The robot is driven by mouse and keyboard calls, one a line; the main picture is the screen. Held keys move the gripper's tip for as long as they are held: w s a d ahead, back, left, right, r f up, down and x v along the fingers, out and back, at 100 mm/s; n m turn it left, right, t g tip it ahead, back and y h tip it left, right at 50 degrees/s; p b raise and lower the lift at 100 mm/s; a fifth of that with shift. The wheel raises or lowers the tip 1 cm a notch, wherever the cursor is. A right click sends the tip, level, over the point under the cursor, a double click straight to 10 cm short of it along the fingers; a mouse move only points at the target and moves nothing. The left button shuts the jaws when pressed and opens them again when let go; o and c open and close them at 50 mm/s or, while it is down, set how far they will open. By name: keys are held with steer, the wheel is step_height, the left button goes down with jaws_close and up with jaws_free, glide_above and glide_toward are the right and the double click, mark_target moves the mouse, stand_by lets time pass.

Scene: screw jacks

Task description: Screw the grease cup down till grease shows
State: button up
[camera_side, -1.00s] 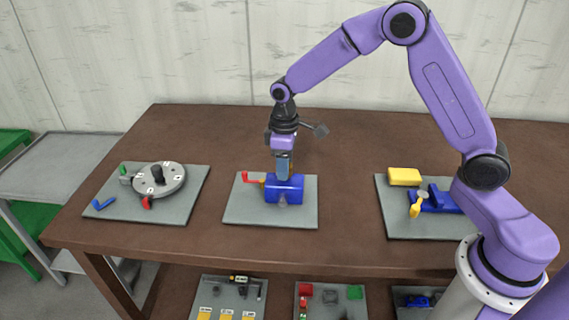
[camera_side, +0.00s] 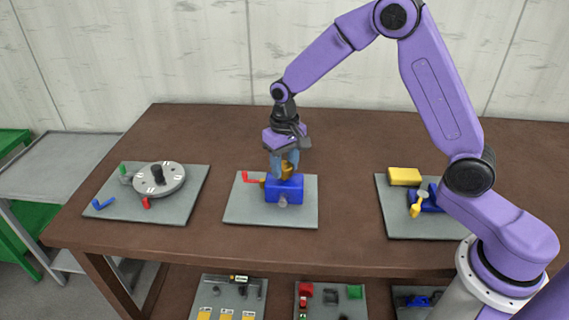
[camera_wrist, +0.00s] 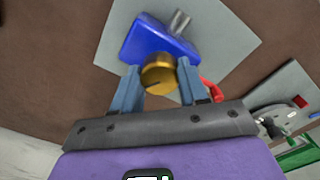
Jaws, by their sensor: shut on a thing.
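The brass grease cup (camera_side: 287,171) sits on top of a blue block (camera_side: 284,190) on the middle grey board (camera_side: 240,211). My gripper (camera_side: 285,165) comes down from above and is shut on the cup. In the wrist view the round brass cup (camera_wrist: 158,75) lies between the two blue-grey fingers (camera_wrist: 158,84), with a dark mark on its top. The blue block (camera_wrist: 150,42) shows behind it, with a grey metal spout (camera_wrist: 180,21) sticking out. I cannot make out any grease.
A red lever (camera_side: 249,177) sticks out at the block's left. A board with a grey dial (camera_side: 160,180) stands on the left. A board with a yellow block (camera_side: 404,176) and blue parts stands on the right. The brown table between them is clear.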

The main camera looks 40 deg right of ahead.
mark_target(284, 165)
steer(key=m, duration=0.5)
steer(key=shift+r, duration=0.15)
steer(key=shift+w, duration=0.1)
stand_by(0.3)
steer(key=o, duration=1.1)
steer(key=shift+c, duration=0.2)
step_height(284, 165, up, 17)
steer(key=shift+r, duration=0.2)
